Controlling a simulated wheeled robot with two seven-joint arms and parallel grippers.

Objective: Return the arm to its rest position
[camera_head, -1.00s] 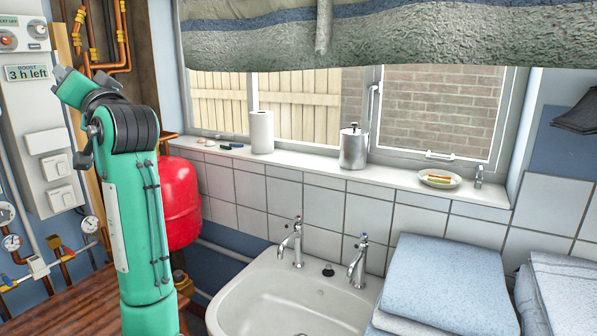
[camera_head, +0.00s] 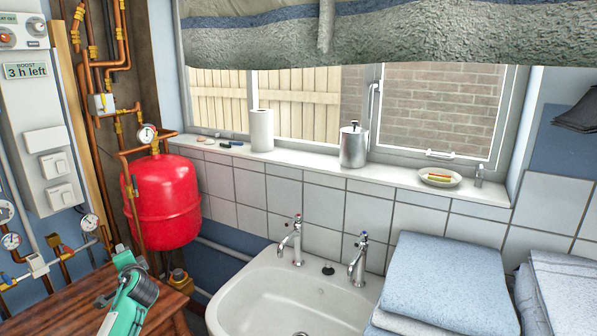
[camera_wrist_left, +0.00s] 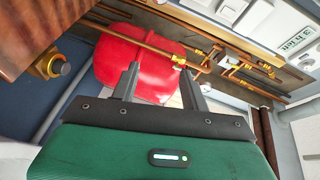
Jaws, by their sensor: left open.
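My left arm (camera_head: 130,301) is low at the bottom left of the head view, in front of the brown wooden surface. Its teal link and dark joint show; I cannot clearly make out the gripper there. In the left wrist view my left gripper (camera_wrist_left: 159,84) is open, with its two grey fingers apart and nothing between them. The red tank (camera_wrist_left: 118,62) lies beyond the fingers in that view. My right gripper is not in view.
The red tank (camera_head: 165,203) stands among copper pipes and gauges at left, beside a white control box (camera_head: 40,120). A white sink (camera_head: 285,300) is at centre, with folded blue towels (camera_head: 445,280) to its right. The wooden surface (camera_head: 70,300) is at lower left.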

